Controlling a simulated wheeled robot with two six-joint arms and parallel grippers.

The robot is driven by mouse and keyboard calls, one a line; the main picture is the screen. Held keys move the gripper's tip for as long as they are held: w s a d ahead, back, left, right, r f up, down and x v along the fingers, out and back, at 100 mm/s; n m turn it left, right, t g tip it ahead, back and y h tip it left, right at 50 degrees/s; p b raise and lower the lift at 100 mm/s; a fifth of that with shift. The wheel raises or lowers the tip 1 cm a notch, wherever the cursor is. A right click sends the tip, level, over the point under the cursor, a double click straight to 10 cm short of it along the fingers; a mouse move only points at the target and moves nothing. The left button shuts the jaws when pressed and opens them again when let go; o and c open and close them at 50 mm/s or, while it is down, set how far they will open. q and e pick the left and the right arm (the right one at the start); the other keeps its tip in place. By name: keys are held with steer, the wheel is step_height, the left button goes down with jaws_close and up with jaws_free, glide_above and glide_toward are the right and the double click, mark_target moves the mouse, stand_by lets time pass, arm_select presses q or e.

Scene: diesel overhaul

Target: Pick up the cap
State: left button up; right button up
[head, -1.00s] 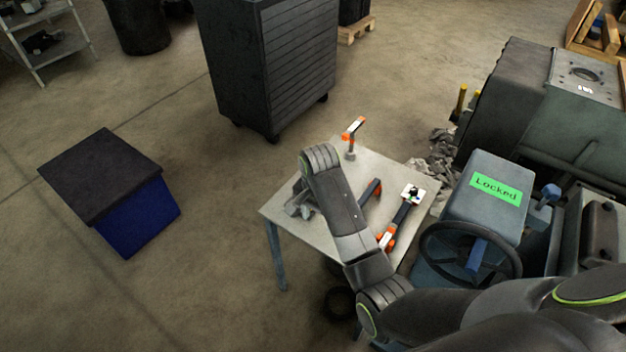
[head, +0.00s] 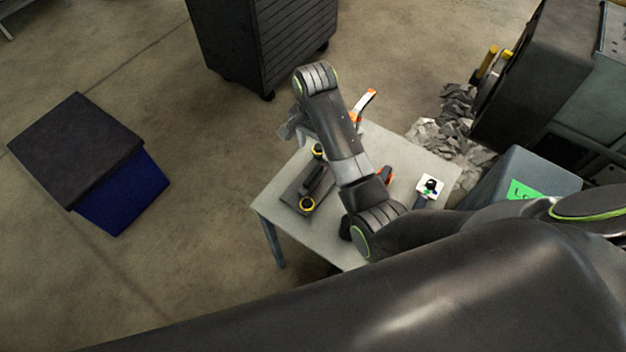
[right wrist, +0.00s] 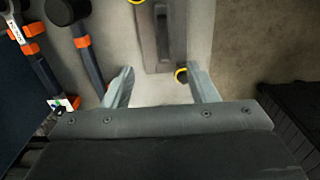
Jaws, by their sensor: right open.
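No part is plainly marked as the cap. A dark slab (head: 291,192) lies on the table with a raised bar. Two round black pieces with yellow rims, possible caps, sit at its ends: a near one (head: 306,204) and a far one (head: 318,151). One yellow-rimmed piece also shows in the right wrist view (right wrist: 181,76), near the right-hand finger, with a gap too small to judge. My right gripper (head: 293,124) is open and empty over the table's far left edge; its two fingers (right wrist: 162,90) spread apart in the right wrist view. My left gripper is out of view.
The light table (head: 280,208) also holds a white square with a black knob (head: 431,186) and orange-banded tools (right wrist: 86,42). A blue bin with a dark lid (head: 75,150) stands left, a dark cabinet (head: 265,40) behind. Crumpled grey rags (head: 450,130) lie right of the table.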

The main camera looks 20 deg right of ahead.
glide_above(313, 173)
step_height(313, 173, down, 4)
steer(key=f, duration=0.5)
steer(key=shift+s+d+f, duration=0.1)
steer(key=shift+s+f, duration=0.3)
steer(key=f, duration=0.4)
steer(key=shift+w+f, duration=0.2)
steer(key=shift+f, duration=0.6)
steer(key=c, duration=1.1)
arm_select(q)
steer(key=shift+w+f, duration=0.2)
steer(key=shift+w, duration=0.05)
arm_select(e)
steer(key=shift+w+r, duration=0.1)
steer(key=shift+w, duration=0.05)
jaws_close()
